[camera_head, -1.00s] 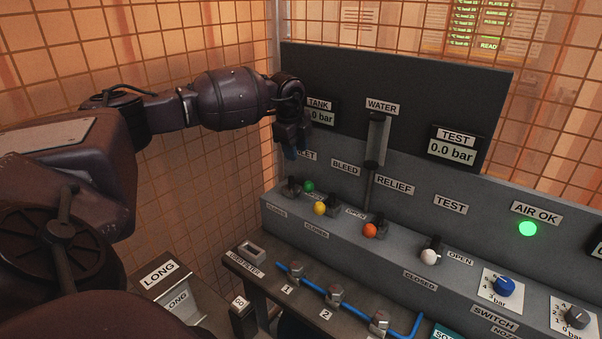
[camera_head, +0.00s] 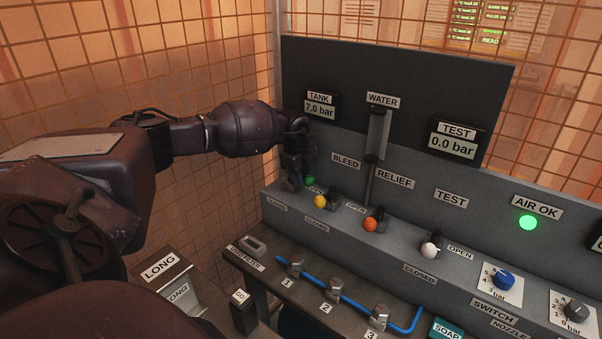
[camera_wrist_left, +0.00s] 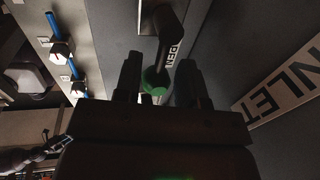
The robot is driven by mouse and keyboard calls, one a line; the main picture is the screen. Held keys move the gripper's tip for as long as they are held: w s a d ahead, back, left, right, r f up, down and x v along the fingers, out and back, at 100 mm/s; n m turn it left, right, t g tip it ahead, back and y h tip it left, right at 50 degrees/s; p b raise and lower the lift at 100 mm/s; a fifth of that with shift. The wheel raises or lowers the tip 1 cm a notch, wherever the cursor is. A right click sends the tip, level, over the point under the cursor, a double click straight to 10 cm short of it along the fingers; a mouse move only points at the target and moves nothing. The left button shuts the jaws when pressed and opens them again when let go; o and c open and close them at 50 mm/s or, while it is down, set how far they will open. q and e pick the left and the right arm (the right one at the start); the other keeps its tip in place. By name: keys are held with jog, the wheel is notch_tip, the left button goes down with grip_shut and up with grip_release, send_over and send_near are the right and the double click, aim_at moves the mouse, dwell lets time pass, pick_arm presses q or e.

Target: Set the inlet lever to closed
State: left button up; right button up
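The inlet lever has a green knob (camera_head: 309,181). In the left wrist view the green knob (camera_wrist_left: 154,82) sits between the two fingers, on a dark arm that reaches up to its base. A partly hidden OPEN label shows beside that arm, and the INLET label (camera_wrist_left: 285,92) is at the right. My left gripper (camera_head: 294,182) is down at the lever and hides its base and the INLET label in the head view. Its fingers are apart, one on each side of the knob, with gaps visible. My right gripper is not in view.
To the right stand levers with a yellow knob (camera_head: 320,202), an orange knob (camera_head: 370,225) and a white knob (camera_head: 430,250). The yellow one is close to my left gripper. The tank display (camera_head: 320,107) reads 7.0 bar. A mesh wall (camera_head: 215,60) stands behind at the left.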

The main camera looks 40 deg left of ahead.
pick_arm(q)
jog(key=c, duration=0.6)
grip_shut()
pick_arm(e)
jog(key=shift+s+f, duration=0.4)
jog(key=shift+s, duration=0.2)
